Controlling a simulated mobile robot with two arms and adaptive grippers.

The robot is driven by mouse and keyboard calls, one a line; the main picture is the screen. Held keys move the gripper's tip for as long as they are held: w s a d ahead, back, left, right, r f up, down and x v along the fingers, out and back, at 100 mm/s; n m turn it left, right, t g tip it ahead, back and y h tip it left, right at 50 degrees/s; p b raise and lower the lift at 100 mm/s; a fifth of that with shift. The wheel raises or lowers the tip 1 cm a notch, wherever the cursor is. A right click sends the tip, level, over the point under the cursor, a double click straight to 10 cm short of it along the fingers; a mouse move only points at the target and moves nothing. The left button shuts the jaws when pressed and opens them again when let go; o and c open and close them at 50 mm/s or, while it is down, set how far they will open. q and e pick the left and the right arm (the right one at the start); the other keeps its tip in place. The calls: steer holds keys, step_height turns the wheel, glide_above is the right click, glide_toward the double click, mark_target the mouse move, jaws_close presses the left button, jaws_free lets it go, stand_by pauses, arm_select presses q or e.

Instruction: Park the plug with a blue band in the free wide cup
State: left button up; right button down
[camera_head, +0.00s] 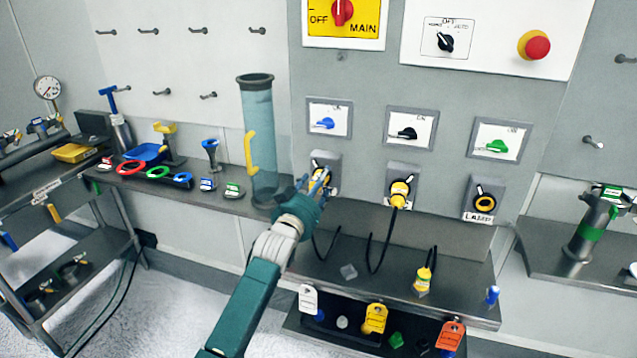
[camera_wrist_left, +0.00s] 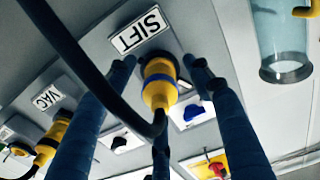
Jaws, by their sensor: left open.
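The plug with a blue band (camera_wrist_left: 160,80) is yellow and sits in the socket under the SIFT label (camera_wrist_left: 139,29) in the left wrist view. Its black cable (camera_wrist_left: 85,70) crosses in front of my fingers. My left gripper (camera_head: 318,190) is at this leftmost socket in the head view and hides most of the plug there. In the wrist view its dark blue fingers (camera_wrist_left: 160,70) are open around the plug, with gaps visible. I cannot make out a free wide cup. My right gripper is not in view.
A second yellow plug (camera_head: 399,193) is in the middle socket, its cable hanging down. The LAMP socket (camera_head: 484,202) is at right. A clear tube (camera_head: 260,140) stands close left of my gripper. The lower shelf (camera_head: 450,290) has a small clear block (camera_head: 349,271) and a blue peg (camera_head: 493,296).

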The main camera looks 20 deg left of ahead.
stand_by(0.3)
arm_select(q)
jaws_close()
steer(key=shift+s+p, duration=0.1)
steer(key=shift+p, duration=0.2)
